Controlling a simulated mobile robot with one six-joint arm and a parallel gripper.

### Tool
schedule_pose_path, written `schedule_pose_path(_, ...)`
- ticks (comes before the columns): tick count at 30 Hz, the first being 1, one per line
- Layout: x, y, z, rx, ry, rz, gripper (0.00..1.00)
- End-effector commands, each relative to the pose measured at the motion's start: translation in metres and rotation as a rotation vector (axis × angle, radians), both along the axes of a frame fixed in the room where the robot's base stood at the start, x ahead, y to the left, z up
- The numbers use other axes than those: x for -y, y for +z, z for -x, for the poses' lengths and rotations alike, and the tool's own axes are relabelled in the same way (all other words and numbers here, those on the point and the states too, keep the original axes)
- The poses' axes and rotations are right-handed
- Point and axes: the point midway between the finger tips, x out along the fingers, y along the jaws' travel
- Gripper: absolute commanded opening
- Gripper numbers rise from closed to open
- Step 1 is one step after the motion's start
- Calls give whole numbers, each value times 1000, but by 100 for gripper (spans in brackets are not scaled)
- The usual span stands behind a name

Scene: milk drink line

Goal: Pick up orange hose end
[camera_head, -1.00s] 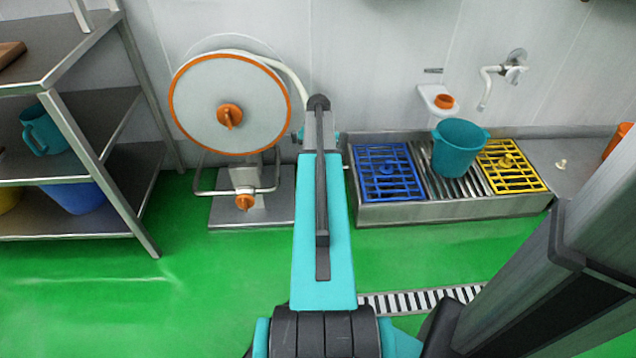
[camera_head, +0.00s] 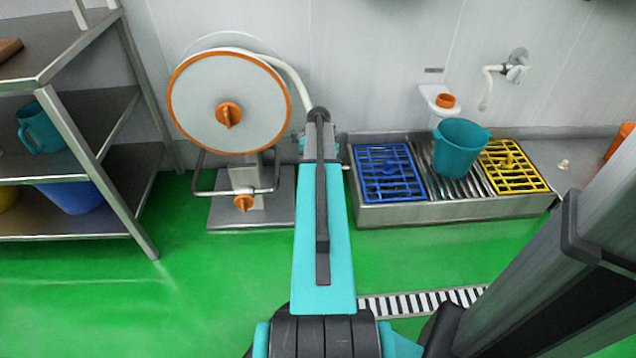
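A hose reel (camera_head: 190,100) with a white disc, an orange rim and an orange hub stands against the back wall. Its white hose (camera_head: 290,75) runs over the top and down to the right, then passes behind my arm. No orange hose end is clearly visible there; that stretch is hidden by my arm. An orange knob-like piece (camera_head: 243,203) sits low on the reel's stand; I cannot tell whether it is a hose end. My gripper is mostly hidden behind my arm, right of the reel; only small teal and grey bits show, so its fingers cannot be seen.
A steel sink unit (camera_head: 450,210) at right has a blue grate (camera_head: 388,172), a yellow grate (camera_head: 515,168) and a teal bucket (camera_head: 458,150). A steel shelf (camera_head: 140,215) stands at left. The green floor (camera_head: 200,300) in front of the reel is clear.

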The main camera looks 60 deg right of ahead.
Motion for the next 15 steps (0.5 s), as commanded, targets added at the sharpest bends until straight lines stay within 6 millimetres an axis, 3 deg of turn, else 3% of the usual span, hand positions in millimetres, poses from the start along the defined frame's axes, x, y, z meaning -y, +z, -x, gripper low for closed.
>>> schedule_pose_path(11, 0, 0, 0, 0, 0, 0, 51)
schedule_pose_path(15, 0, 0, 0, 0, 0, 0, 32)
